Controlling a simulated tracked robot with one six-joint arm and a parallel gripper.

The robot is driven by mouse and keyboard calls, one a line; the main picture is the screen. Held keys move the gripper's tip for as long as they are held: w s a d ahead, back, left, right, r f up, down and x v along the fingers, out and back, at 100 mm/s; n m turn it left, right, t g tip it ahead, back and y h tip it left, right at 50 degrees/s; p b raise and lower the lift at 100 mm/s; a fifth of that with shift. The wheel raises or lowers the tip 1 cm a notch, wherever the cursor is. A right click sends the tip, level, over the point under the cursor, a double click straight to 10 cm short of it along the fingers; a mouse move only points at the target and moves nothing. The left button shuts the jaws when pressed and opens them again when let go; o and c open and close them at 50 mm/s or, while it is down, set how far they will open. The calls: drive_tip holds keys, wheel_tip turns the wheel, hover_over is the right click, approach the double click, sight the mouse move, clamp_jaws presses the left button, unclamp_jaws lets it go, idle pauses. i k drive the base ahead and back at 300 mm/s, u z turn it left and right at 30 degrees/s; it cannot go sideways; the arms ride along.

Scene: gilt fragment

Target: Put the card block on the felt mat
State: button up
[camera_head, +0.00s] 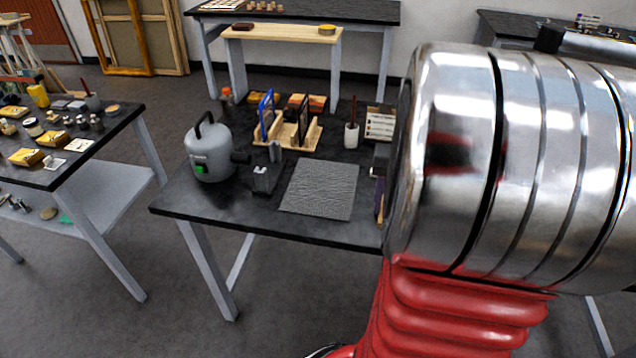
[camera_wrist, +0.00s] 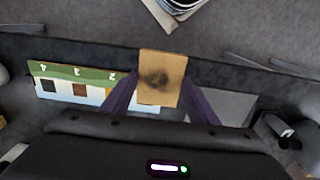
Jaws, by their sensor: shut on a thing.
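The card block (camera_wrist: 161,72), tan with a dark smudge on its face, is between the two purple fingers of my gripper (camera_wrist: 160,95) in the wrist view. The gripper is shut on it. In the head view the block is hidden behind my arm, and only a sliver of purple finger shows at the table's right. The felt mat (camera_head: 320,189) is a grey textured square lying flat on the near part of the black table. A grey patch of it seems to show right of the fingers in the wrist view (camera_wrist: 232,106). Nothing lies on the mat's visible area.
A grey canister (camera_head: 207,152) stands left of the mat, with a small metal stand (camera_head: 262,180) between. A wooden rack (camera_head: 288,133) holding framed pieces is behind the mat. A white cup (camera_head: 351,135) and a numbered swatch board (camera_head: 380,123) stand at the back right.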

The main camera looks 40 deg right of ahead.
sight(322, 186)
drive_tip(key=i, duration=0.9)
